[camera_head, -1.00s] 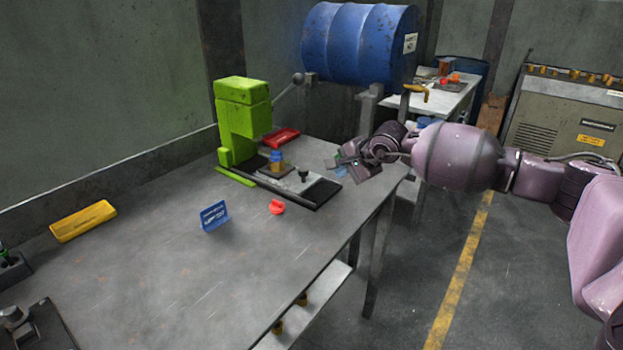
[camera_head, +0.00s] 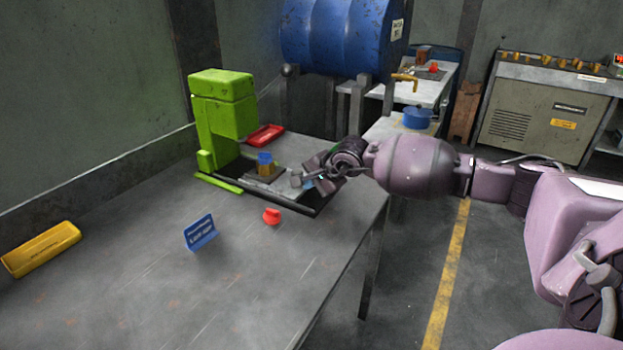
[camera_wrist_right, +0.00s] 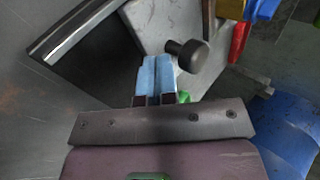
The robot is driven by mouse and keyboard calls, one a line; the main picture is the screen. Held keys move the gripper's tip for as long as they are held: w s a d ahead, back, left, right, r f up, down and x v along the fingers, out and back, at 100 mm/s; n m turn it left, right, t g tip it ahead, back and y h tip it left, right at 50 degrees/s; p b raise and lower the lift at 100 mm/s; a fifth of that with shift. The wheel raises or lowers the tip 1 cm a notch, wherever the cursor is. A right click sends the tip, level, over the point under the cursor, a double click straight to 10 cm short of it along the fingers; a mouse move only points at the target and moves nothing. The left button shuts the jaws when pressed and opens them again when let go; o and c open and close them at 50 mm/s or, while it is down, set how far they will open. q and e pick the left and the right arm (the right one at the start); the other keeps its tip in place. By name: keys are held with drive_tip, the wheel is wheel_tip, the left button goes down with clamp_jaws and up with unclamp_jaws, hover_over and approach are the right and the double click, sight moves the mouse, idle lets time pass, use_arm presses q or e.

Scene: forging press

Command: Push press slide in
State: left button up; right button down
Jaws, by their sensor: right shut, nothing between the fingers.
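The green press (camera_head: 221,115) stands at the back left of the grey table. Its pale slide plate (camera_head: 281,190) sticks out to the right on a dark rail (camera_head: 309,210). A dark knob (camera_head: 296,180) stands on the plate; it also shows in the right wrist view (camera_wrist_right: 188,53). A blue-and-yellow piece (camera_head: 265,166) stands on the slide nearer the press. My right gripper (camera_head: 312,181) is shut and empty at the slide's outer end. In the wrist view its blue fingertips (camera_wrist_right: 157,72) are together beside the knob; contact is unclear. My left gripper is out of view.
A red tray (camera_head: 265,135) lies behind the slide. A red part (camera_head: 271,216) and a blue sign (camera_head: 200,232) stand in front. A yellow tray (camera_head: 41,249) lies at the left. A blue drum (camera_head: 340,37) is behind. The table's front is clear.

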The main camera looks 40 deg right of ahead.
sight(276, 174)
drive_tip(key=shift+w+a, duration=0.1)
drive_tip(key=shift+w, duration=0.35)
drive_tip(key=shift+w+a+f, duration=0.1)
drive_tip(key=shift+w+a, duration=0.05)
drive_tip(key=shift+w, duration=0.1)
drive_tip(key=w+a+b, duration=0.1)
drive_tip(key=w, duration=0.1)
drive_tip(key=w+b, duration=0.1)
drive_tip(key=w, duration=0.1)
drive_tip(key=w+a+b, duration=0.1)
drive_tip(key=w, duration=0.1)
drive_tip(key=shift+w+a+f+b, duration=0.25)
drive_tip(key=shift+a+b, duration=0.05)
drive_tip(key=shift+w+a+r, duration=0.1)
drive_tip(key=shift+w+a, duration=0.05)
drive_tip(key=shift+w, duration=0.15)
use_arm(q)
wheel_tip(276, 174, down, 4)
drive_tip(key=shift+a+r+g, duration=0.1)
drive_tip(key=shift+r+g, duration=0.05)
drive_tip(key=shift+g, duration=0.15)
use_arm(e)
drive_tip(key=shift+r, duration=0.4)
drive_tip(key=shift+w+r, duration=0.1)
